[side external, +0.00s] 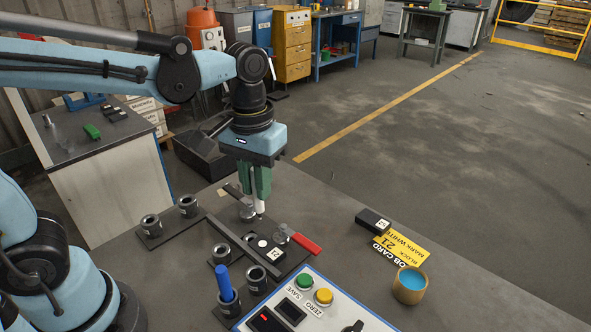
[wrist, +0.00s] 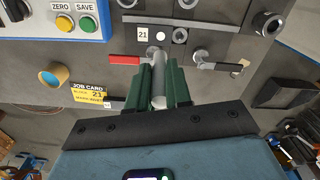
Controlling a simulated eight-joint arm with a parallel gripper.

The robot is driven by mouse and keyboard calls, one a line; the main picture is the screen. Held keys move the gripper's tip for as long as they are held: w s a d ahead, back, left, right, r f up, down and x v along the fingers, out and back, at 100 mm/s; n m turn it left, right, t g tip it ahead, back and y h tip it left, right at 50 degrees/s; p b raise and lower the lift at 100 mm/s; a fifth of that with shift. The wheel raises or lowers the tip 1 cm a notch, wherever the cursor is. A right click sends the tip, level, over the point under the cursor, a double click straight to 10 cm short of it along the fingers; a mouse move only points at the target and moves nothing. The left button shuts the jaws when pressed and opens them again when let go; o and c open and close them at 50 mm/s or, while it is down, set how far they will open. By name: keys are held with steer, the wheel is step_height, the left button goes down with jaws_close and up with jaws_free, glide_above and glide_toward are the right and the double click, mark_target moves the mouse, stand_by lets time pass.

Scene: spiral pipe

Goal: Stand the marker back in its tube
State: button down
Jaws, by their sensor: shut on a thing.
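My gripper (side external: 257,193) has green fingers and is shut on a white marker (side external: 260,207). The marker points downward beside the clamps, above the fixture; I cannot tell whether its lower end touches anything. In the wrist view the marker (wrist: 158,98) lies between both fingers. A block labelled 21 (side external: 273,254) sits in the fixture and bears a white dot. A blue marker (side external: 224,282) stands in a dark tube (side external: 229,306) at the front. Other tubes (side external: 257,280), (side external: 222,253), (side external: 151,225) and (side external: 188,205) look empty.
A red-handled clamp (side external: 305,243) and a dark-handled clamp (side external: 233,191) flank the block. A control box (side external: 300,315) with green and yellow buttons is at the front. A yellow job card (side external: 402,250), dark block (side external: 373,221) and blue-filled cup (side external: 409,286) are at the right.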

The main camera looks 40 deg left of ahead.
steer(key=s+d+r, duration=0.3)
steer(key=s+d, duration=0.9)
steer(key=s, duration=0.4)
steer(key=shift+w+a+f, duration=1.05)
steer(key=shift+w+f, duration=0.55)
steer(key=shift+f, duration=0.3)
steer(key=shift+w+a+f, duration=1.1)
steer(key=shift+w+f, duration=0.45)
steer(key=shift+f, duration=0.35)
steer(key=shift+w+a+f, duration=1.05)
steer(key=shift+w+f, duration=0.55)
steer(key=shift+f, duration=0.3)
steer(key=c, duration=1.1)
jaws_free()
steer(key=shift+f, duration=0.15)
steer(key=shift+o, duration=0.2)
